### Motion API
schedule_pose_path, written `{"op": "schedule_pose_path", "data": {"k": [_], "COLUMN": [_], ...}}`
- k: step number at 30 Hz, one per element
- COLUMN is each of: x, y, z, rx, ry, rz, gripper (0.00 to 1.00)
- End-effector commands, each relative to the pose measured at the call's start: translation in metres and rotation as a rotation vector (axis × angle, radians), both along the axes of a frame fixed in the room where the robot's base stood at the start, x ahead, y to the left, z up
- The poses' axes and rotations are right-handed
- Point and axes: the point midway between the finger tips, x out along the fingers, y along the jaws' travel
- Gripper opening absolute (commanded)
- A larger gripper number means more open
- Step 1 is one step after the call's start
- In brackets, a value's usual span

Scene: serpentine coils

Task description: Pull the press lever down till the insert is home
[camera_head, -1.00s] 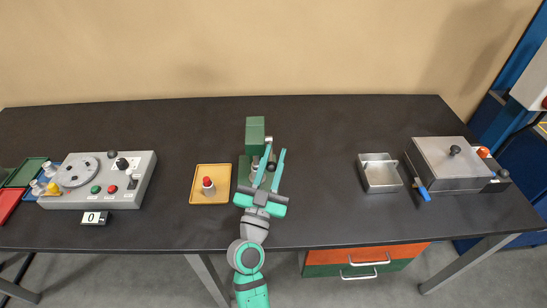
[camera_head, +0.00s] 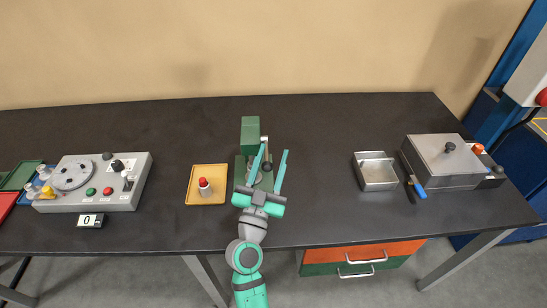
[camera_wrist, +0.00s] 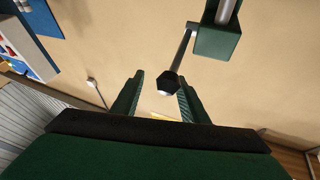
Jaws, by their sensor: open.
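The green press (camera_head: 250,130) stands on the dark bench behind my gripper. Its grey lever arm and black knob (camera_wrist: 168,84) show in the wrist view, below the green press head (camera_wrist: 218,40). My gripper (camera_head: 274,150) is open, with its two fingers spread. In the wrist view the knob appears in the gap between the fingertips (camera_wrist: 160,77), nearer the right finger. I cannot tell whether a finger touches it. The insert under the press is hidden.
A yellow tray (camera_head: 193,198) holding a grey part with a red top (camera_head: 204,186) lies left of the press. A control box (camera_head: 125,198) is further left. An open metal tray (camera_head: 378,184) and a lidded metal box (camera_head: 440,182) stand right. The bench between is clear.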

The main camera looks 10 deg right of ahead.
Motion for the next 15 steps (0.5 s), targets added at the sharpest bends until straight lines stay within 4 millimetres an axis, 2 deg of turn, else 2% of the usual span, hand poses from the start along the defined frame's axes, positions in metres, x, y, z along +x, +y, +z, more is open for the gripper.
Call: {"op": "schedule_pose_path", "data": {"k": [5,15], "x": [-0.007,-0.054], "y": [0.004,0.027], "z": [-0.004,-0.026], "rx": [0.001,-0.001], "ry": [0.001,0.004], "rz": [0.001,-0.003], "gripper": [0.40,0.40]}}
